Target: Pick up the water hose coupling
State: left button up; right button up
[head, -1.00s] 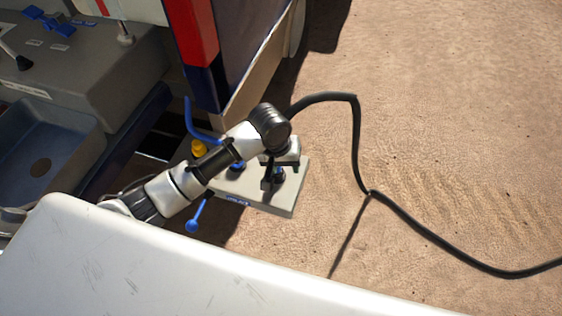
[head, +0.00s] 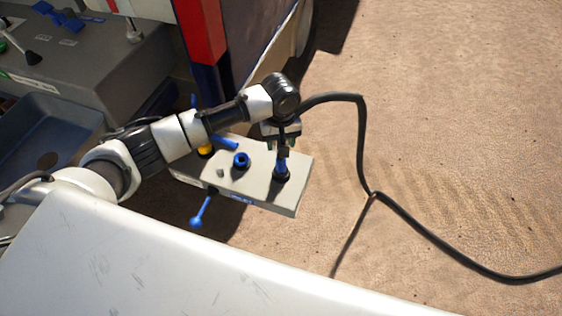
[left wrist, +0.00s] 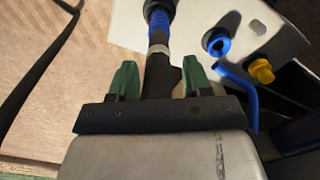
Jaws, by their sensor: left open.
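The water hose coupling (head: 282,166), blue and black, stands upright at the right end of a light grey panel box (head: 258,184). In the left wrist view the coupling (left wrist: 160,22) shows a blue ribbed part, a grey ring and a black body. My left gripper (head: 282,141) is above the coupling in the head view. Its green fingers (left wrist: 158,78) are open, one on each side of the black body, with gaps visible. A black hose (head: 360,140) arches away to the right from behind my gripper. My right gripper is not in view.
The panel also carries a blue round fitting (head: 241,160), a yellow knob (head: 205,150) and a blue-tipped lever (head: 199,214). A white surface (head: 180,260) fills the lower left. A grey sink unit (head: 50,130) stands at the left.

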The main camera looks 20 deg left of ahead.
aim_at(281, 162)
pick_arm(q)
notch_tip(281, 162, down, 4)
jog(key=shift+s+d+f, duration=0.1)
grip_shut()
dwell(0.4)
